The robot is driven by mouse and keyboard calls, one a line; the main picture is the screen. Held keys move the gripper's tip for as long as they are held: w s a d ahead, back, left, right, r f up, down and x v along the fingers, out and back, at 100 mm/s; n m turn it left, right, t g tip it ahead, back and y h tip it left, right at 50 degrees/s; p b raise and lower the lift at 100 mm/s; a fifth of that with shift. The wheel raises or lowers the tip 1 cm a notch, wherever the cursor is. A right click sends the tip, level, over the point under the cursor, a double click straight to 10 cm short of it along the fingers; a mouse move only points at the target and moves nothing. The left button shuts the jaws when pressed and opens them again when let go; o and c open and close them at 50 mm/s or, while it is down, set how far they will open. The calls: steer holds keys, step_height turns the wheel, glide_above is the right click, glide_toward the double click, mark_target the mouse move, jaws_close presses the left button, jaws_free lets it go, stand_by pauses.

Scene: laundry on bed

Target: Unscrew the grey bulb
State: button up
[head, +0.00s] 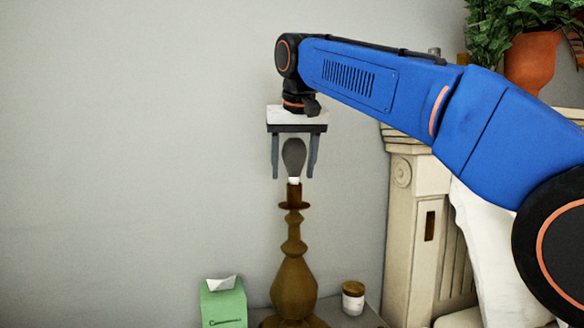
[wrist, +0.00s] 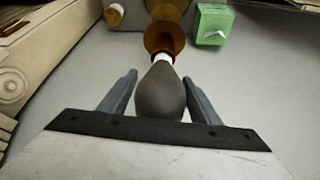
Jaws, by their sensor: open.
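The grey bulb (head: 293,157) stands upright in the socket on top of a brown turned lamp base (head: 294,280), with its white collar showing just above the socket. My gripper (head: 294,176) points straight down over it, open, with one finger on each side of the bulb. In the head view gaps show between the bulb and both fingers. In the wrist view the bulb (wrist: 161,92) sits between the two fingers of my gripper (wrist: 166,82), and the lamp's brown socket cup (wrist: 165,38) lies beyond it. The upper end of the bulb is close under the palm.
A green tissue box (head: 223,304) stands left of the lamp, and a small jar with a brown lid (head: 353,299) stands to its right. A cream fireplace surround (head: 410,190) and a potted plant (head: 532,60) are at the right. The wall behind is bare.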

steer(key=m+h, duration=0.1)
steer(key=m, duration=0.1)
steer(key=shift+d+m, duration=0.15)
steer(key=shift+m, duration=0.25)
steer(key=shift+d+m+h, duration=0.2)
steer(key=shift+m+h, duration=0.25)
steer(key=shift+m, duration=0.65)
steer(key=shift+d+m+h, duration=0.15)
steer(key=shift+m+h, duration=0.3)
steer(key=shift+m, duration=0.65)
steer(key=m, duration=0.1)
steer(key=m+g+h, duration=0.1)
steer(key=m, duration=0.1)
steer(key=shift+s+d, duration=0.15)
steer(key=shift+d, duration=0.1)
steer(key=shift+s+d+m+g+h, duration=0.15)
steer(key=shift+m+g+h, duration=0.15)
steer(key=shift+m, duration=0.6)
steer(key=shift+s+d+m+g+h, duration=0.1)
steer(key=shift+m+g+h, duration=0.15)
steer(key=shift+m, duration=0.65)
